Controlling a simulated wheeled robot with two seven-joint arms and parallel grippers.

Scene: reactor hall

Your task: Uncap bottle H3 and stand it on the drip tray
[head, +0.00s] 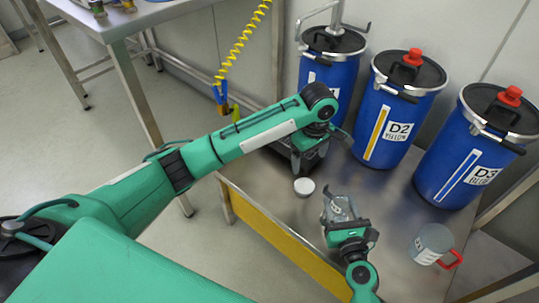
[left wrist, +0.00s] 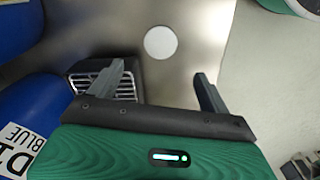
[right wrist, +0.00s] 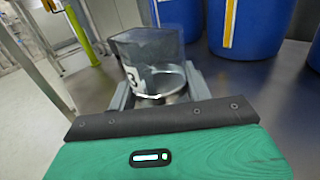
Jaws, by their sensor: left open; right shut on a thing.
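Bottle H3 (head: 340,207) is clear and greyish, with a label partly readable as "3" in the right wrist view (right wrist: 138,76). My right gripper (head: 345,222) is shut on it over the steel table; no white lid shows on the bottle. I cannot tell whether its base touches the table. A white round cap (head: 304,187) lies flat on the table, left of the bottle; it also shows in the left wrist view (left wrist: 160,42). My left gripper (left wrist: 160,75) is open and empty, above the table beside the cap. The black slotted drip tray (left wrist: 104,84) is partly hidden behind a left finger.
Blue drums, among them D2 (head: 382,115) and D3 (head: 462,160), stand along the table's back. A clear jug with a red handle (head: 430,243) stands to the right. A yellow coiled hose (head: 240,45) hangs behind. Table space between jug and drums is clear.

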